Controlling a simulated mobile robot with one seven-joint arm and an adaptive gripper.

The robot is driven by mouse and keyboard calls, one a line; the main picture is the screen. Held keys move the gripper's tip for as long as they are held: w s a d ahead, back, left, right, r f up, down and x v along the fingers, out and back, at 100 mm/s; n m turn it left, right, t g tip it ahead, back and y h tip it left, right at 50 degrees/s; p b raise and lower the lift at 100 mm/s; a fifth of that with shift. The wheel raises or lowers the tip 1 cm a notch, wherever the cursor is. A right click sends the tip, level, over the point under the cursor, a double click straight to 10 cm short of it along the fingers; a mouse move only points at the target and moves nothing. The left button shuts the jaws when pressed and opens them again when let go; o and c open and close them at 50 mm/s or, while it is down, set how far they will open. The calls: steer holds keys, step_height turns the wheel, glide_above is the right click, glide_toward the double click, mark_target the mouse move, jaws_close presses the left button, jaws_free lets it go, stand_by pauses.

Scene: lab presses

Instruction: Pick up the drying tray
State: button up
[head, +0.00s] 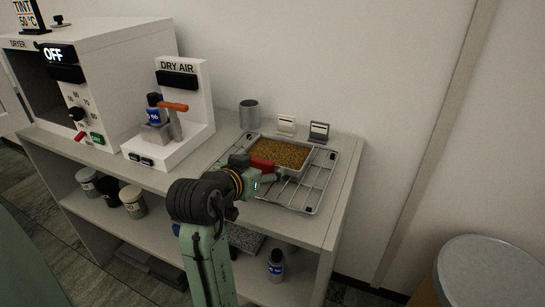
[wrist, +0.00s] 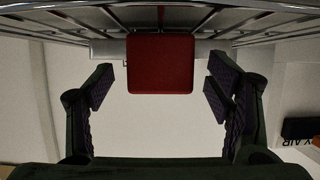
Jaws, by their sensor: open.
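The drying tray (head: 307,163) is a shallow metal tray full of brown granules, with a red handle (head: 262,163) on its near left side. It rests on a wire rack on the counter. My gripper (head: 268,179) is at the handle, partly hiding it. In the wrist view the red handle (wrist: 160,64) shows as a block between the two spread fingers of my gripper (wrist: 160,92), with a gap on each side. The fingers are open and hold nothing. Most of the tray is out of the wrist view.
The wire rack (head: 323,184) lies around the tray. A grey cup (head: 249,114) and two small stands, white (head: 286,124) and dark (head: 319,131), are behind. The DRY AIR unit (head: 184,84) and dryer (head: 112,62) stand left. A drum (head: 492,268) is at right.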

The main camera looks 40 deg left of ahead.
steer(key=shift+x, duration=1.2)
steer(key=shift+c, duration=0.5)
steer(key=c, duration=1.2)
steer(key=shift+c, duration=0.6)
steer(key=shift+r, duration=0.2)
